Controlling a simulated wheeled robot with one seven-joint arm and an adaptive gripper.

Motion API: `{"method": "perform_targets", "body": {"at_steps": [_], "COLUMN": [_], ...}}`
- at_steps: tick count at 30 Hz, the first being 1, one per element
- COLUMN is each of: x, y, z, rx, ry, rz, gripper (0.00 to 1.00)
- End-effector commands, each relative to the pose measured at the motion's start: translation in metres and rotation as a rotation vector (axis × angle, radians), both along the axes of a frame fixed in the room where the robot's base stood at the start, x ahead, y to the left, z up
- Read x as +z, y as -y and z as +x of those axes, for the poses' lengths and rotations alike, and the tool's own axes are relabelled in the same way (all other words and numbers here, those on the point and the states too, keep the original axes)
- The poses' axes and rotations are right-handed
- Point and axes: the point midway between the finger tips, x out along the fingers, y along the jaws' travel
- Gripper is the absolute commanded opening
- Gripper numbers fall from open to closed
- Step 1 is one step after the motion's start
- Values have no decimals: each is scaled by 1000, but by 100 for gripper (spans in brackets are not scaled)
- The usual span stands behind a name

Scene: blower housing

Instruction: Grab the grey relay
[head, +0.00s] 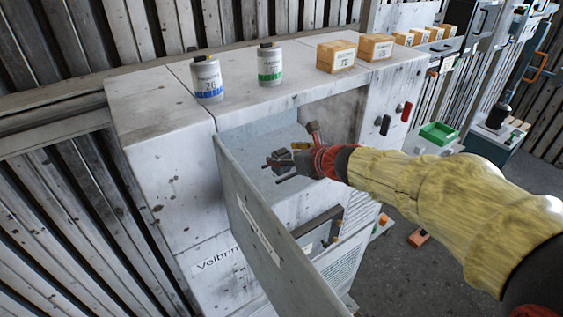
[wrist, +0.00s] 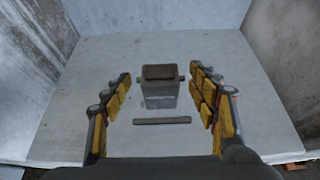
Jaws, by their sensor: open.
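The grey relay (wrist: 160,93) appears to be the small grey block with a brownish top and a short stub on each side, inside the open cabinet compartment. In the wrist view it is ahead of my gripper (wrist: 160,100), roughly centred between the two yellow-padded fingers, with a gap on both sides. The fingers are apart and hold nothing. In the head view my gripper (head: 282,167) reaches into the compartment opening.
The cabinet door (head: 262,225) hangs open to the left of my arm. A dark flat strip (wrist: 162,121) lies before the block. Two cans (head: 207,80) (head: 269,65) and wooden boxes (head: 336,56) stand on top. Compartment walls (wrist: 285,62) flank the gripper.

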Motion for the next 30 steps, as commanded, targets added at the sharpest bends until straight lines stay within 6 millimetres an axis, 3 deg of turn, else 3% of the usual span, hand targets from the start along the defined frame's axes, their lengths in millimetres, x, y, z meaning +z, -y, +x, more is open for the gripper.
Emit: {"method": "perform_targets", "body": {"at_steps": [6, 14, 30], "x": [-11, -11, -11], "y": [-11, -12, -12], "z": [17, 17, 17], "rx": [0, 1, 1], "ry": [0, 1, 1], "rz": [-1, -1, -1], "gripper": [59, 58, 28]}}
